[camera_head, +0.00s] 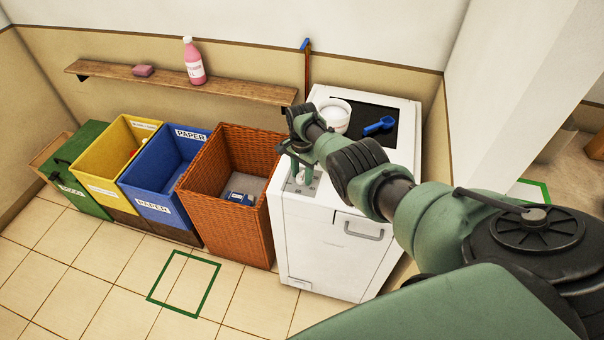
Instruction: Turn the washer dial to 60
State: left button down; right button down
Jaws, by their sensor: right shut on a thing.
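The white washer (330,252) stands against the back wall, right of the wicker basket. My right arm reaches in from the lower right across its top. My right gripper (302,178) points down at the washer's front left top edge, over a small grey control panel (298,189). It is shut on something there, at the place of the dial. The dial and its numbers are too small and too covered by the fingers to read. My left gripper is out of view.
A white tub (334,115) and a blue scoop (379,125) are on the washer's dark top. The wicker basket (245,225), blue paper bin (150,205), yellow bin (97,190) and green bin (80,200) line the wall. A shelf (130,77) holds a pink bottle (194,64). The floor in front is clear.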

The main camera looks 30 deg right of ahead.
aim_at(302, 174)
jog(key=shift+w+d+r, duration=0.1)
jog(key=c, duration=0.9)
grip_release()
jog(key=shift+r+p, duration=0.35)
jog(key=shift+r, duration=0.1)
notch_tip(302, 174, up, 6)
jog(key=shift+f+p, duration=0.15)
jog(key=shift+p, duration=0.7)
jog(key=shift+r, duration=0.55)
